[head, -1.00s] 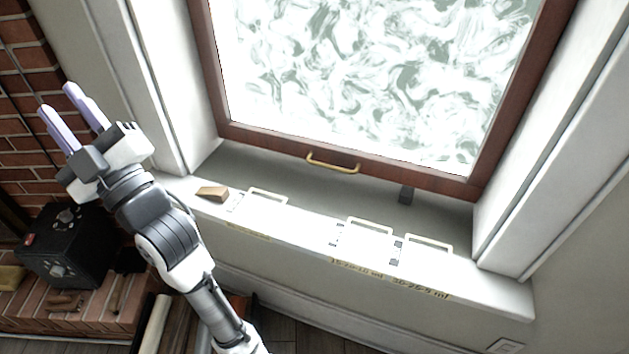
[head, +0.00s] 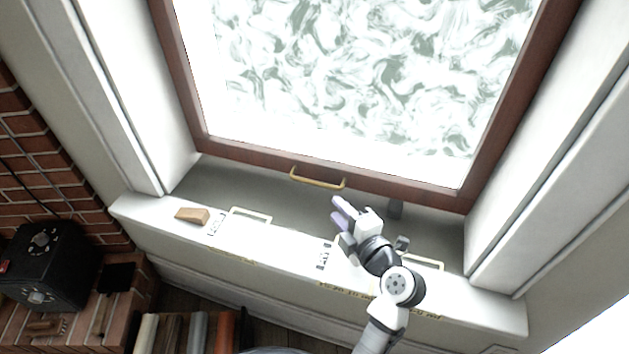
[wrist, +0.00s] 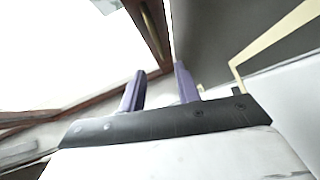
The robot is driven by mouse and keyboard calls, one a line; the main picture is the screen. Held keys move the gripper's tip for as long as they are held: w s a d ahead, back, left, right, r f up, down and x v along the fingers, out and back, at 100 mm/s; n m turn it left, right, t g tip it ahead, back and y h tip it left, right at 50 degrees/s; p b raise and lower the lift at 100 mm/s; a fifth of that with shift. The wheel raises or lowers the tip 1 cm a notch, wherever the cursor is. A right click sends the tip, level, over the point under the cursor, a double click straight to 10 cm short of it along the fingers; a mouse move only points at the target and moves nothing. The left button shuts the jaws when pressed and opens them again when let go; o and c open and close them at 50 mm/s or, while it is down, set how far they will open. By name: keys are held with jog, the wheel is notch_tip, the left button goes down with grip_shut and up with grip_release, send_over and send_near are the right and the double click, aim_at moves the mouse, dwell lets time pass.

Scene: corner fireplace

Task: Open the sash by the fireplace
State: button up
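The window sash (head: 270,160) has a dark reddish-brown wooden frame around a swirled, frosted pane. A brass bar handle (head: 317,179) is fixed on its bottom rail; it also shows at the top of the wrist view (wrist: 151,22). My gripper (head: 338,208) is over the sill, just below and right of the handle, apart from it. Its two lilac fingers stand apart with nothing between them, and they show in the wrist view (wrist: 160,85). The sash's bottom rail is low, near the sill.
The white sill (head: 150,215) carries a wooden wedge (head: 192,215) and several pale bar-shaped handles, one at the left (head: 250,213). A small dark block (head: 395,208) stands below the rail. A black box (head: 42,265) and brick fireplace (head: 45,165) are left.

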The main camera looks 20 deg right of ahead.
aim_at(315, 182)
jog(key=w+p, duration=0.1)
jog(key=w, duration=0.2)
jog(key=w+a+f+p, duration=0.1)
jog(key=w, duration=0.3)
jog(key=w+p, duration=0.1)
jog(key=w, duration=0.3)
jog(key=shift+a+f, duration=0.15)
jog(key=shift+a, duration=0.1)
jog(key=shift+w+f+p, duration=0.15)
jog(key=shift+w+p, duration=0.15)
jog(key=shift+w, duration=0.2)
grip_shut()
